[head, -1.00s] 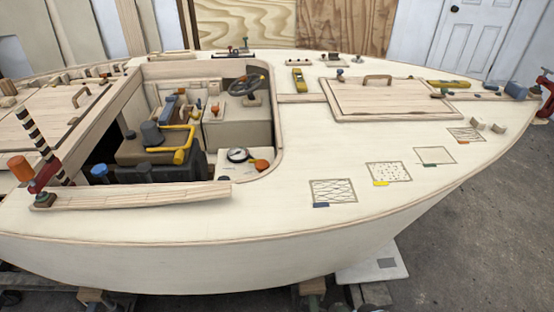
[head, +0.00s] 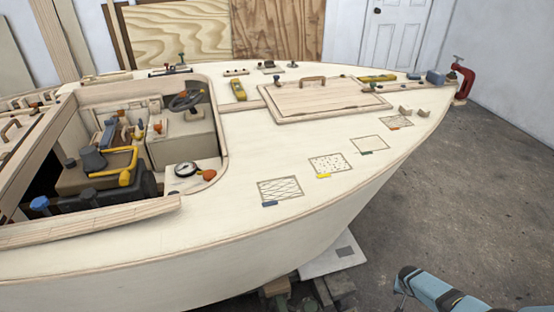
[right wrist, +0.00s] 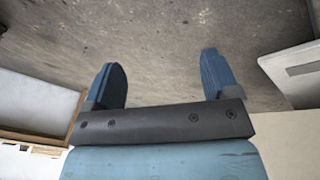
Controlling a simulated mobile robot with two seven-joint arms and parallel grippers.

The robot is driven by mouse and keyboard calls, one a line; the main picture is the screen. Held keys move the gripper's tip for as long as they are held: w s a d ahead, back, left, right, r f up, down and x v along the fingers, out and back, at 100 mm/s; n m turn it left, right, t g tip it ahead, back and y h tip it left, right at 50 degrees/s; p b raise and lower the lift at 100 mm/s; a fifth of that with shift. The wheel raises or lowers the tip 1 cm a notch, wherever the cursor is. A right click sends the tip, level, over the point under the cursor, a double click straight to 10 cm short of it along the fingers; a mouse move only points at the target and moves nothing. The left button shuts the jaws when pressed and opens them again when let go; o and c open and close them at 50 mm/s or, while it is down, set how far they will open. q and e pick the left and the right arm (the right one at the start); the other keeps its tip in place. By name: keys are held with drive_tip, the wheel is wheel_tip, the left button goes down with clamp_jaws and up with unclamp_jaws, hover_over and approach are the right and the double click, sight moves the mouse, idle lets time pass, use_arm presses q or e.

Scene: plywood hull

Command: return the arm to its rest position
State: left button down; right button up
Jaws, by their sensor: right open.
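My right gripper (right wrist: 160,78) shows in the right wrist view with its two blue fingers wide apart and nothing between them. It faces bare concrete floor and is clear of the boat. In the head view a blue and black part of my right arm (head: 440,294) comes in at the bottom right corner, beside the hull over the floor. Its fingers cannot be made out there. My left gripper is not in view.
The plywood boat hull (head: 240,240) fills the left and middle, with a cockpit, hatch (head: 325,97) and loose tools on deck. A red clamp (head: 463,80) grips the bow. A pale board (head: 328,258) lies below the hull. The concrete floor (head: 470,190) at right is clear.

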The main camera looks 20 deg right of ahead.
drive_tip(key=d+r+h, duration=0.1)
drive_tip(key=d+r, duration=0.3)
drive_tip(key=d, duration=0.5)
drive_tip(key=w+a+r+n+t+y, duration=0.1)
drive_tip(key=a+r+n+t, duration=0.3)
drive_tip(key=a, duration=0.6)
drive_tip(key=w+a+r+n+t+y, duration=0.1)
drive_tip(key=a+r+n+t, duration=0.15)
drive_tip(key=a+n, duration=0.6)
drive_tip(key=s+a+r+n+t+y, duration=0.2)
drive_tip(key=s+a+r+n+y, duration=0.1)
drive_tip(key=a+r, duration=0.85)
drive_tip(key=s+a+r+n+t+y, duration=0.1)
drive_tip(key=s+a+r+n+y, duration=0.2)
drive_tip(key=a+r, duration=0.8)
drive_tip(key=a+m+t, duration=0.2)
drive_tip(key=a+m, duration=0.4)
drive_tip(key=a, duration=0.9)
use_arm(q)
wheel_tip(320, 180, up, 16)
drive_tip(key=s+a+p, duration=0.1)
drive_tip(key=p, duration=2.1)
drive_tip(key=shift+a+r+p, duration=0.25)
drive_tip(key=shift+p, duration=0.05)
use_arm(e)
wheel_tip(320, 180, up, 16)
drive_tip(key=d, duration=0.2)
drive_tip(key=shift+s+d, duration=0.15)
drive_tip(key=shift+s, duration=0.15)
